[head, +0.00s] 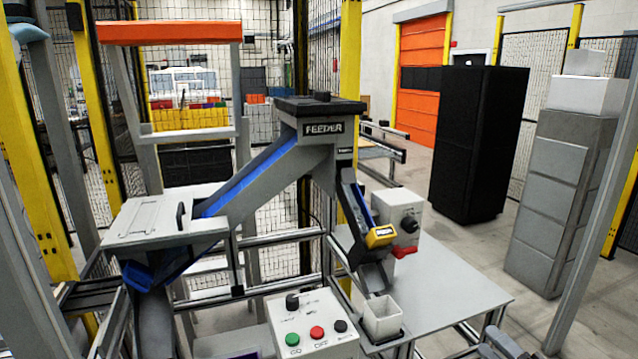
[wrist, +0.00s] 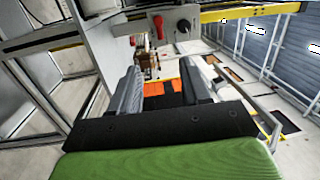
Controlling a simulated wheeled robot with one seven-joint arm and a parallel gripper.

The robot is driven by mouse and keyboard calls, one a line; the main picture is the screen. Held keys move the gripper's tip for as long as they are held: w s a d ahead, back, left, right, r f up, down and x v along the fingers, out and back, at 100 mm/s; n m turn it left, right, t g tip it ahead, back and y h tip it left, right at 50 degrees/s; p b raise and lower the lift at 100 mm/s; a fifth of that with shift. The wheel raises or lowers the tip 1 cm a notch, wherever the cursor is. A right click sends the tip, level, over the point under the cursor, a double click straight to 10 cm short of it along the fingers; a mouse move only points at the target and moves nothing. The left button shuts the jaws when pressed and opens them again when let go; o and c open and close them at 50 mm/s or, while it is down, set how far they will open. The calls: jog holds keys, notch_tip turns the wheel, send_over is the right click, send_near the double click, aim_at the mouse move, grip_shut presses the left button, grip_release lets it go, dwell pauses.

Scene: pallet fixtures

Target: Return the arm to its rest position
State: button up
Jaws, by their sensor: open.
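My gripper (wrist: 162,88) shows in the wrist view as two grey fingers on a black bar, with a green part in front of it. The fingers stand apart and nothing is held between them. Through the gap I see distant floor and an orange patch. In the head view, a dark shape at the lower right edge may be part of my arm, but I cannot tell.
A grey feeder (head: 322,128) with chutes stands in the middle. A white bin (head: 382,318) sits on a grey table (head: 455,285) beside a button box (head: 312,328). A black cabinet (head: 478,140) and grey cabinet (head: 562,190) stand right, with open floor nearby.

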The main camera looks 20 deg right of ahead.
jog(key=w+a+n+g+y, duration=0.3)
jog(key=w+a+n+g, duration=0.1)
jog(key=a, duration=0.3)
jog(key=w+a+n+g+y, duration=0.2)
jog(key=w+a+n+g, duration=0.1)
jog(key=a, duration=0.4)
jog(key=s+a+n+g+h+p, duration=0.15)
jog(key=a+n+g, duration=0.4)
jog(key=a, duration=0.55)
jog(key=s+a+r+n+h, duration=0.2)
jog(key=s+a+r, duration=0.1)
jog(key=s, duration=0.5)
jog(key=s+a+r+n+g+h+p, duration=0.1)
jog(key=s+a+r+n+h, duration=0.1)
jog(key=s, duration=0.6)
notch_tip(320, 180, up, 4)
jog(key=shift+s+a+f+h, duration=0.1)
jog(key=shift+s+a+h, duration=0.4)
jog(key=shift+a, duration=0.5)
